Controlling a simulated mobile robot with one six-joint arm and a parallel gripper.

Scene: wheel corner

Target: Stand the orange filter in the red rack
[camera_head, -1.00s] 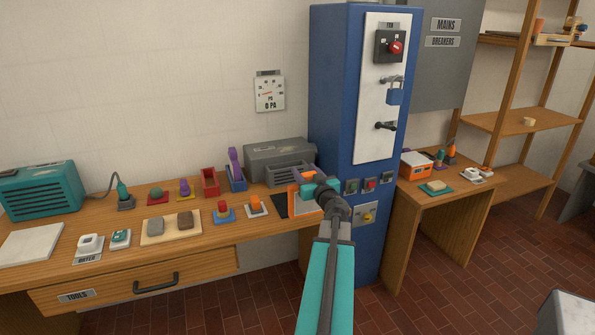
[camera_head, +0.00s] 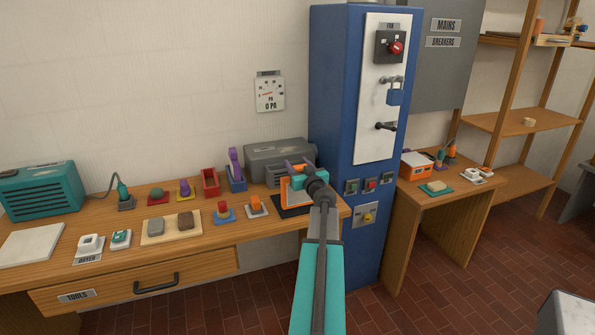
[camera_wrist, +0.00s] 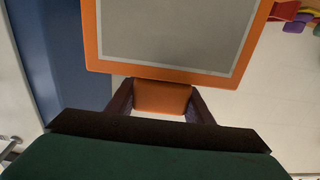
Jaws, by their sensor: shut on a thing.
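The orange filter (camera_head: 284,192) is a flat grey panel in an orange frame with an orange tab. In the wrist view the filter (camera_wrist: 172,70) fills the upper middle, with its tab between the two dark fingers. My gripper (camera_wrist: 161,98) is shut on that tab. In the head view my gripper (camera_head: 298,171) is at the right end of the bench, partly hiding the filter. The red rack (camera_head: 211,183) is a small open box at the back of the bench, left of my gripper, and looks empty.
A blue rack (camera_head: 236,182) holding a purple-handled thing stands right beside the red rack. A grey housing (camera_head: 280,155) is behind my gripper, and a blue cabinet (camera_head: 335,120) is close on the right. A black mat (camera_head: 287,212) lies below. Several small items stand along the bench.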

